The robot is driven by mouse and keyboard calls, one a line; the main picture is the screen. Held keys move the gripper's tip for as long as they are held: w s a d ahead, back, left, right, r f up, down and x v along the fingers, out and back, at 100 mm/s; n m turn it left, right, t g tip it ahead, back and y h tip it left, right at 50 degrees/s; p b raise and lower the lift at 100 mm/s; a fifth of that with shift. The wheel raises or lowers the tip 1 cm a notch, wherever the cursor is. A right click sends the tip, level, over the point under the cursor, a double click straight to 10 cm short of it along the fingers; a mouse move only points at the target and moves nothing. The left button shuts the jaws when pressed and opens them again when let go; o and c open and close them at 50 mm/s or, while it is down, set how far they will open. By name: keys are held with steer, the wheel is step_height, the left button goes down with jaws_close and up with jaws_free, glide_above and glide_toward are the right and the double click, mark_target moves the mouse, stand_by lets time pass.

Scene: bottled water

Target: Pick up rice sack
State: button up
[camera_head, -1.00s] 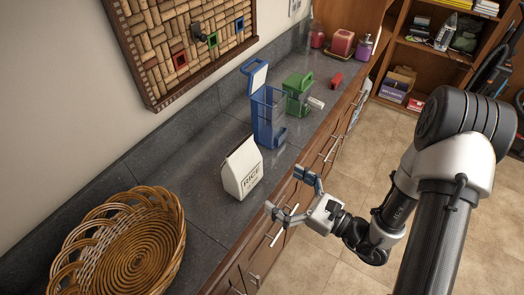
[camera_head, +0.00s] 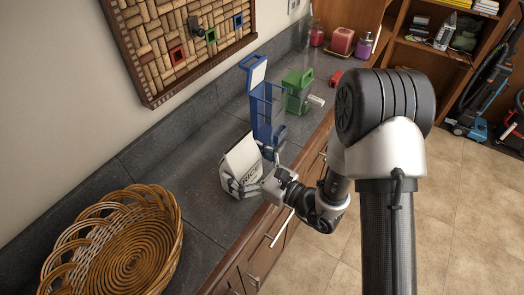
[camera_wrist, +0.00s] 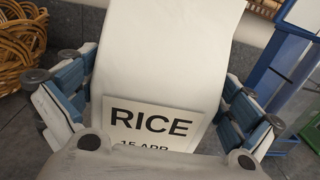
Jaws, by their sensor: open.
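The rice sack (camera_head: 240,160) is a white bag with black "RICE" lettering. It stands upright on the dark counter, between the wicker basket and the blue container. My gripper (camera_head: 252,172) is at the sack, with its fingers open on either side of it. In the wrist view the sack (camera_wrist: 165,65) fills the middle, between the blue-padded fingers of my gripper (camera_wrist: 155,100). The left finger seems a little apart from the sack; I cannot tell whether the right one touches. The sack's lower front is hidden behind my gripper.
A wicker basket (camera_head: 105,250) stands at the left on the counter (camera_head: 190,165). A blue container (camera_head: 263,112) with its lid raised stands close behind the sack. A green container (camera_head: 297,92) is farther back. The counter's front edge runs below my gripper.

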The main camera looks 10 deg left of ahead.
steer(key=c, duration=1.1)
steer(key=shift+r, duration=0.15)
steer(key=shift+a+r+p, duration=0.1)
steer(key=shift+r+p, duration=3.25)
steer(key=shift+r, duration=6.55)
